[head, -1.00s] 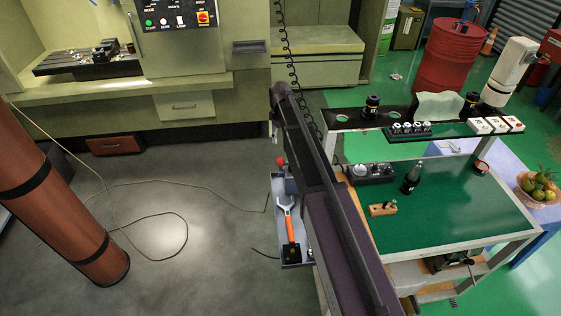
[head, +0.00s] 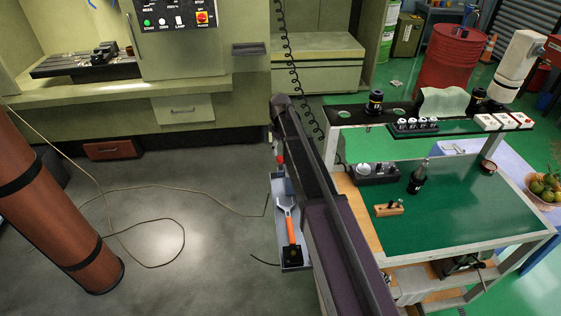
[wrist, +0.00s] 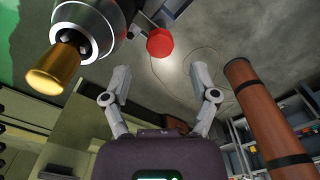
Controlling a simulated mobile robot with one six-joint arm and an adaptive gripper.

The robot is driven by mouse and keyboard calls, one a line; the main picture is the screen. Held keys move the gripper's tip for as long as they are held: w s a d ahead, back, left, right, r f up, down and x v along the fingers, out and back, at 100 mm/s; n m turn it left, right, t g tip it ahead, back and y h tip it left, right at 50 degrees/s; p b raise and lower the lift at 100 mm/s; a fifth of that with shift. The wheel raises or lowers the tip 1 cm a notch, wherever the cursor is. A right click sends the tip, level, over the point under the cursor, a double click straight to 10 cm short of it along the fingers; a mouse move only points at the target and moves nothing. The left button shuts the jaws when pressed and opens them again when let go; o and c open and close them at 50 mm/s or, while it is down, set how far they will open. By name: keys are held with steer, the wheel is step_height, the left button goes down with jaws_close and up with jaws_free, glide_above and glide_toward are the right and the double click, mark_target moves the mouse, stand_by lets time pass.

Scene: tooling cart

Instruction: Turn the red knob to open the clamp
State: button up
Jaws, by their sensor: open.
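The red knob (wrist: 160,43) shows in the wrist view as a small faceted red piece, just beyond the fingertips and roughly centred between them. My gripper (wrist: 161,82) is open, one finger on each side, with nothing between the fingers; I see no contact with the knob. A silver and black round holder with a gold tip (wrist: 58,68) fills the upper left of the wrist view. In the head view the red knob (head: 280,159) is a small red spot beside my arm, partly covered by it. My gripper is hidden there. I cannot make out the clamp's jaws.
A grey tray (head: 278,190) with an orange-handled tool (head: 290,228) sits left of my arm. The green-topped cart (head: 450,215) stands to the right, carrying a dark bottle (head: 418,177) and a wooden block (head: 388,209). A brown column (head: 60,220) stands left; open floor lies between.

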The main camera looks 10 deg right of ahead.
mark_target(280, 157)
steer(key=shift+f+b, duration=2.05)
steer(key=shift+f, duration=0.3)
jaws_close()
